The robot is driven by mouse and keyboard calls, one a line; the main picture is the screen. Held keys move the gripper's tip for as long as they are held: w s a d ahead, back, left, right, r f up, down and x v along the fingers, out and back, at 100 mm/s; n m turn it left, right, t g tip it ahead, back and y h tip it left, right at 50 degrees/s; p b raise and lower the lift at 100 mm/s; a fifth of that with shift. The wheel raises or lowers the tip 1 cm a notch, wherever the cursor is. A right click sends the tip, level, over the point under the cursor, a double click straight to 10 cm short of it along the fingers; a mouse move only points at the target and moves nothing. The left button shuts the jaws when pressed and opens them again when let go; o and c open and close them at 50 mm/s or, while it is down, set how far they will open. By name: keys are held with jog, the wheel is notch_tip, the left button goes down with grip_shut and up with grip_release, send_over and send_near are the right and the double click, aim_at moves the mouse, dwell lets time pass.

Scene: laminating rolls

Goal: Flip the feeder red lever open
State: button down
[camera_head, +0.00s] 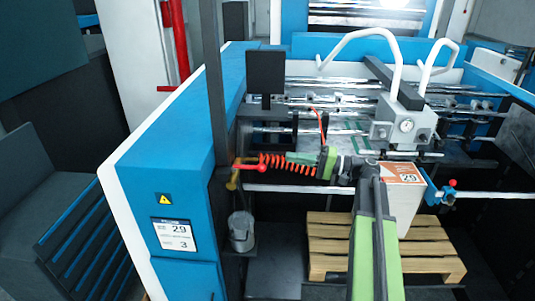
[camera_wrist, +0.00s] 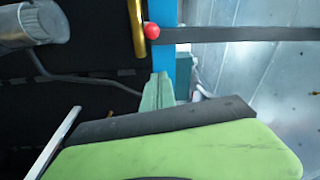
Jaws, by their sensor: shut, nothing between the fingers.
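The feeder's red lever (camera_head: 247,167) is a short red arm with a round red knob at its right end, at the left inner side of the blue machine. The knob also shows in the wrist view (camera_wrist: 152,31), beside a brass-coloured rod (camera_wrist: 136,28). The lever's mount is partly dark and hard to make out.
A wooden pallet (camera_head: 325,250) with a white box (camera_head: 405,200) lies to the right. Metal rods and a white-handled feeder head (camera_head: 400,125) are behind the arm.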

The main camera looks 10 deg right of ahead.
aim_at(248, 167)
jog(key=f+x, duration=0.1)
jog(key=x, duration=0.8)
jog(key=s, duration=0.3)
jog(key=shift+s+a, duration=0.2)
jog(key=shift+a, duration=0.15)
